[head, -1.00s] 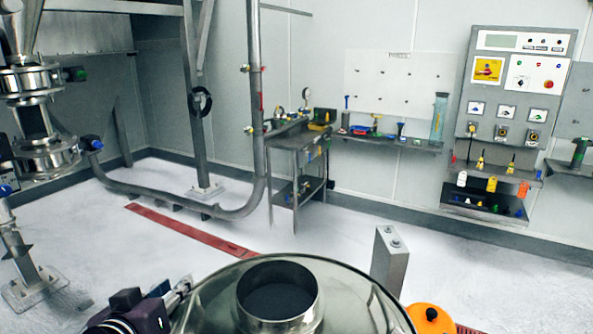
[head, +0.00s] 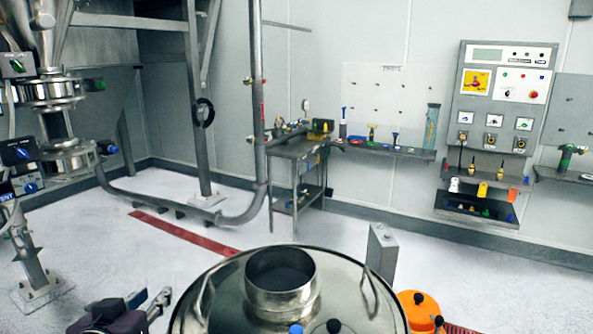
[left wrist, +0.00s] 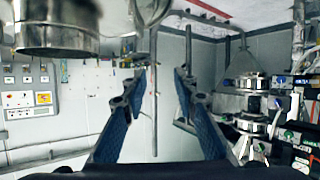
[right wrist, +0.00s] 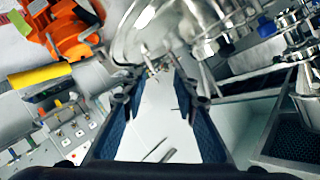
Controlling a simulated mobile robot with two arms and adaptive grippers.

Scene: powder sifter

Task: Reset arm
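My left gripper (head: 148,303) is at the lower left in the head view, left of the round steel sifter lid (head: 222,306) and apart from it. In the left wrist view its blue-padded fingers (left wrist: 160,75) stand apart with nothing between them. My right gripper does not show in the head view. In the right wrist view its fingers (right wrist: 155,76) are also apart and empty, with steel equipment beyond them. The lid carries an open round collar (head: 282,300) and wire handles.
An orange part (head: 416,312) and a grey post (head: 382,254) stand right of the lid. Steel valve piping (head: 60,90) is at the far left. A steel side table (head: 296,160) and control panel (head: 503,98) are at the back wall. White floor lies between.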

